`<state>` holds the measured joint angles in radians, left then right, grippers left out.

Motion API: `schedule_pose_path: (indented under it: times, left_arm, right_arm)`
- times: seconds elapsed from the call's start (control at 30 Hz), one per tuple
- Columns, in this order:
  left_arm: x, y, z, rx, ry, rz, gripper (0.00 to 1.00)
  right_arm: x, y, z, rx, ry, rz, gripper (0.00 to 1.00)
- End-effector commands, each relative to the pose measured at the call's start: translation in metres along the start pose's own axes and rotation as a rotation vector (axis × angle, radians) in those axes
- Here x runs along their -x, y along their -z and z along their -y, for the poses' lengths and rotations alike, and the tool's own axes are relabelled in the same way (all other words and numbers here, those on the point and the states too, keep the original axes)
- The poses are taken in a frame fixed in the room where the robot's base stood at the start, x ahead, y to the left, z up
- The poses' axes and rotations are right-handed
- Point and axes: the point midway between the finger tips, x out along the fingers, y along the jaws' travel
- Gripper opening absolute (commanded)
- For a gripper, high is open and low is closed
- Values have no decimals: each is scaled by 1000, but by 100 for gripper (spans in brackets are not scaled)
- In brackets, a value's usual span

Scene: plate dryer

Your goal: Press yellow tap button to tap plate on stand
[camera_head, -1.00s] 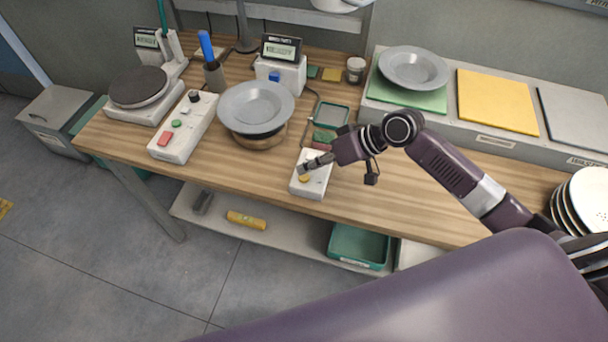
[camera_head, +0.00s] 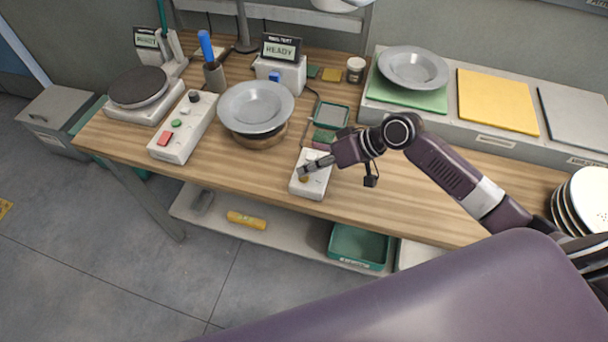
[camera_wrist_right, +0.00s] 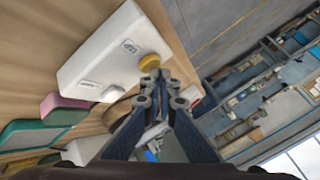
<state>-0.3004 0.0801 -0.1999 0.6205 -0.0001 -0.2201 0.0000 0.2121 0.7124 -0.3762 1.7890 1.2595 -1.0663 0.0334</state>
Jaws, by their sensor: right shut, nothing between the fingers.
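The yellow button (camera_head: 304,178) is on a small white box (camera_head: 317,184) near the front edge of the wooden table. My right gripper (camera_head: 303,171) is shut and empty, its tips at the yellow button. In the right wrist view the tips (camera_wrist_right: 160,76) overlap the edge of the yellow button (camera_wrist_right: 150,62); whether they touch it or press it down I cannot tell. A grey plate (camera_head: 256,106) lies flat on a round wooden stand (camera_head: 260,140) left of the box. A display behind it (camera_head: 281,48) reads READY. My left gripper is not in view.
A white control box (camera_head: 184,127) with red and green buttons and a dark round hotplate (camera_head: 138,86) stand at left. Another grey plate (camera_head: 413,67) lies on a green pad at the back right. White plates (camera_head: 588,200) stand at far right.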

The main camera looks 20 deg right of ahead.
Motion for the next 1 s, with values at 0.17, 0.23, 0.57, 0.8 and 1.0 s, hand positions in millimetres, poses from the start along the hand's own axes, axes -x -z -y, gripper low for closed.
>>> schedule_pose_path:
  times: [0.17, 0.23, 0.57, 0.8, 1.0]
  left_arm:
    - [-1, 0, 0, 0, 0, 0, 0]
    - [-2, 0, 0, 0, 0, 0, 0]
    - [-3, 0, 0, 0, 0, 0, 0]
    - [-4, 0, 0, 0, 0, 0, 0]
    - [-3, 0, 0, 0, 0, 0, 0]
  right_arm:
    - [-2, -2, -1, 0, 0, 0, 0]
    - [-3, -2, -2, 0, 0, 0, 0]
    - [-6, -4, -4, 0, 1, 1, 0]
    - [-7, -5, -4, 0, 0, 2, 0]
    - [-6, -6, -4, -1, 0, 2, 0]
